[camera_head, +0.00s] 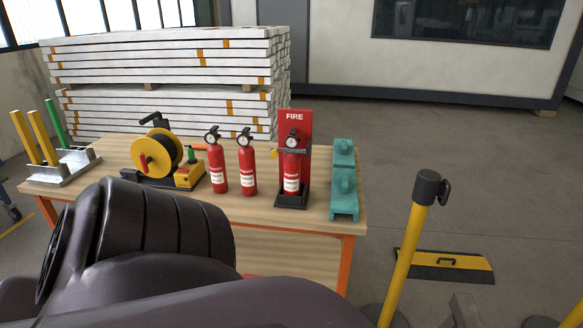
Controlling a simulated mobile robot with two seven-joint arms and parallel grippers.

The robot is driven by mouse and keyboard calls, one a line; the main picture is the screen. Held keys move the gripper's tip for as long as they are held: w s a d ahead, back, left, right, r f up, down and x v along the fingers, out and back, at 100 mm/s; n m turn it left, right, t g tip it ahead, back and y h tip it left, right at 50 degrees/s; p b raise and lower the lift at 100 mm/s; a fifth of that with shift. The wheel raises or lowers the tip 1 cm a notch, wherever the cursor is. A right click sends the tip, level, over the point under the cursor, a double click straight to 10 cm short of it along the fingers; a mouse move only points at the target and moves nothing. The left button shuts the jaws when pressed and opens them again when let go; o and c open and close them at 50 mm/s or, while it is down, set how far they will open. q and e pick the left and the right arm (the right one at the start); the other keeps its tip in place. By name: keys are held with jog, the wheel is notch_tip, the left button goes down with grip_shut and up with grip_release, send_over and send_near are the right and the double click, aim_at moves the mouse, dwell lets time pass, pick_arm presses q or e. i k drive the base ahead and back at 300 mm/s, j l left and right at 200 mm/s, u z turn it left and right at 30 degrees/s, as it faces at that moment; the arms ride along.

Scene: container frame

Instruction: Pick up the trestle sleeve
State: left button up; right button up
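At the right end of the wooden table stand teal trestle-shaped pieces (344,207), one behind the other; they look like the trestle sleeve, though I cannot tell where one piece ends and another begins. They rest upright on the tabletop, with splayed feet at the near end. Nothing of mine touches them. A large dark arm of mine fills the lower left foreground and hides the table's near left part. Neither of my grippers can be made out.
The table (270,212) also bears a red fire stand with extinguisher (292,175), two loose extinguishers (217,170), a yellow cable reel (158,155) and a metal rack with posts (62,165). A yellow post (405,255) stands right of the table. Floor beyond is open.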

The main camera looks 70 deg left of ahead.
aim_at(344, 199)
jog(key=u, duration=1.4)
